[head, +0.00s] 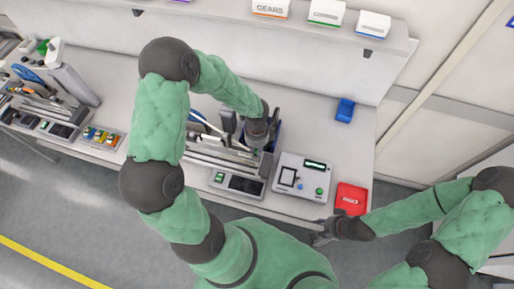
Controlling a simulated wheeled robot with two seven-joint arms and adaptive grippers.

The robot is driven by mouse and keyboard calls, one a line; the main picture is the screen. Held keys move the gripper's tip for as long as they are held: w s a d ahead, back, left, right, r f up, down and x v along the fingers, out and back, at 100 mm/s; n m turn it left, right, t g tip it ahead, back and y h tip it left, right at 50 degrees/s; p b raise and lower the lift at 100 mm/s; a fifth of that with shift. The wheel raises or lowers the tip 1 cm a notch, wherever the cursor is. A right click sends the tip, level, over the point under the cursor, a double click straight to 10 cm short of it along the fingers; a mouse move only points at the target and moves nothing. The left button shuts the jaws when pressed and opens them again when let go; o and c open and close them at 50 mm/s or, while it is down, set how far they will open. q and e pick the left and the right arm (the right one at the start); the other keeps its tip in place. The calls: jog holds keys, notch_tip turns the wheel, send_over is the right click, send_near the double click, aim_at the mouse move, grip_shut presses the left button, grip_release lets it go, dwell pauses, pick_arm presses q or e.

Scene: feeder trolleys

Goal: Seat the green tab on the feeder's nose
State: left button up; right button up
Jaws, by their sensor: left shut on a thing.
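My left gripper (257,148) is down at the right end of the feeder trolley bed (215,153). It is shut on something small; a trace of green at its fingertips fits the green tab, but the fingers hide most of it. The feeder's nose cannot be made out clearly, and I cannot tell whether the tab touches it. My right gripper (321,236) is off the front edge of the bench, below the red bin; its fingers are too small to read.
A control box (302,178) with a screen and buttons stands right of the feeder, then a red bin (351,198). A blue bin (345,110) sits farther back. Another trolley (45,110) stands at the left.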

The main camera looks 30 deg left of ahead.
pick_arm(q)
jog(key=shift+f, duration=0.4)
jog(key=o, duration=0.9)
jog(key=shift+c, duration=0.2)
jog(key=shift+r, duration=0.1)
notch_tip(320, 180, up, 12)
jog(key=shift+a, duration=0.15)
jog(key=shift+w, duration=0.1)
